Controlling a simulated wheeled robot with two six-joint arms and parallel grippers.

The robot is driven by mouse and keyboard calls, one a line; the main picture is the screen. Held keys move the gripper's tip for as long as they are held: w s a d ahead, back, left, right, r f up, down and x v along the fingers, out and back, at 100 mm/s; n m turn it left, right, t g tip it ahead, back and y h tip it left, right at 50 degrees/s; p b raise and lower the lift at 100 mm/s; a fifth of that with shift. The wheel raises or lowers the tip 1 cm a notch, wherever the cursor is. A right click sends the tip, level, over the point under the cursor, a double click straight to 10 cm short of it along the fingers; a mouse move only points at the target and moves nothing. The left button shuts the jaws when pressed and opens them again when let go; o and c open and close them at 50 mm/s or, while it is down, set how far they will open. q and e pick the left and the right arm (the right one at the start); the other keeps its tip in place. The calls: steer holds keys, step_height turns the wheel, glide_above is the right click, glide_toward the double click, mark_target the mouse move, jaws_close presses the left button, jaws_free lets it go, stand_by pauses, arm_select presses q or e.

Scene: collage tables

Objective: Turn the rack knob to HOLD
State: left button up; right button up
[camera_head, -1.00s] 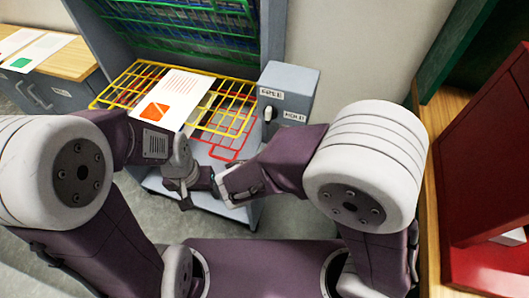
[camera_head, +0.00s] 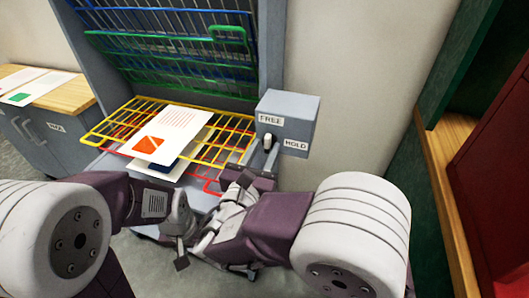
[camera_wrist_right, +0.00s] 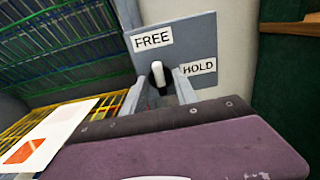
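The rack knob (camera_head: 267,140) is a small white lever on a dark base, on the front of a grey box (camera_head: 295,110). It stands roughly upright below the FREE label (camera_head: 270,119), with the HOLD label (camera_head: 296,145) to its right. The knob also shows in the wrist view (camera_wrist_right: 158,73). My right gripper (camera_head: 263,157) is open just in front of the knob; in the wrist view its fingers (camera_wrist_right: 160,92) show left and right of it, and contact cannot be told. My left gripper (camera_head: 181,250) hangs low beside my right forearm, its fingers unclear.
The rack has a yellow wire shelf (camera_head: 105,128) pulled out with printed sheets (camera_head: 178,125) on it, and a red shelf (camera_head: 212,187) below. Green and blue shelves (camera_head: 180,75) are tilted up above. A cabinet (camera_head: 45,125) stands left, a red cabinet (camera_head: 495,170) right.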

steer(key=shift+w, duration=0.15)
jaws_close()
steer(key=m+b, duration=0.1)
steer(key=m, duration=0.1)
steer(key=m+b, duration=0.1)
steer(key=b, duration=0.1)
steer(key=m+b, duration=0.1)
steer(key=m, duration=0.1)
steer(key=shift+d+f+m+b, duration=0.15)
steer(key=shift+f+m+b, duration=0.15)
steer(key=shift+b, duration=0.05)
steer(key=shift+d+m+b, duration=0.1)
steer(key=shift+m+b, duration=6.1)
steer(key=shift+b, duration=0.9)
